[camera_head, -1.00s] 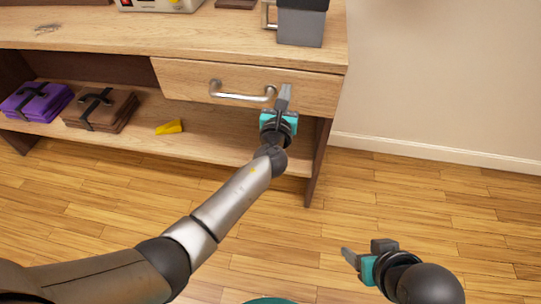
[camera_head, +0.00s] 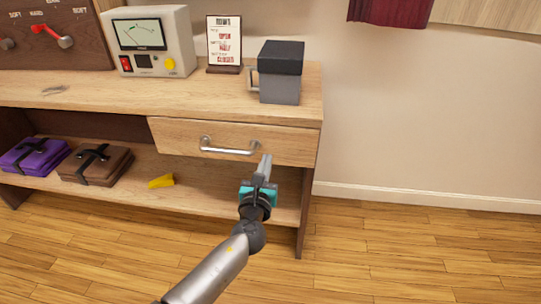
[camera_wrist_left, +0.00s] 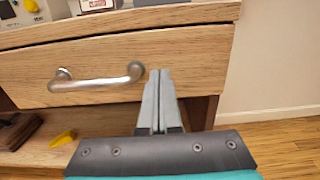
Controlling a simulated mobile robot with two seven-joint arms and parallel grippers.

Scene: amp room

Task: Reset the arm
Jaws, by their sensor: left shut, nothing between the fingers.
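My left gripper (camera_head: 264,166) is in front of the wooden drawer (camera_head: 185,138), just right of and slightly below its metal handle (camera_head: 228,149). In the left wrist view the two grey fingers (camera_wrist_left: 161,82) are together with nothing between them, and the handle (camera_wrist_left: 97,82) is to their left, apart from them. The drawer looks closed in its desk. My left arm reaches up from the bottom of the head view. My right gripper is in neither current view.
On the desk top (camera_head: 200,95) stand a grey lidded container (camera_head: 280,72), a sign (camera_head: 224,42) and a meter box (camera_head: 150,40). The lower shelf holds a purple bundle (camera_head: 33,157), a brown bundle (camera_head: 92,166) and a yellow piece (camera_head: 161,181). The floor at right is clear.

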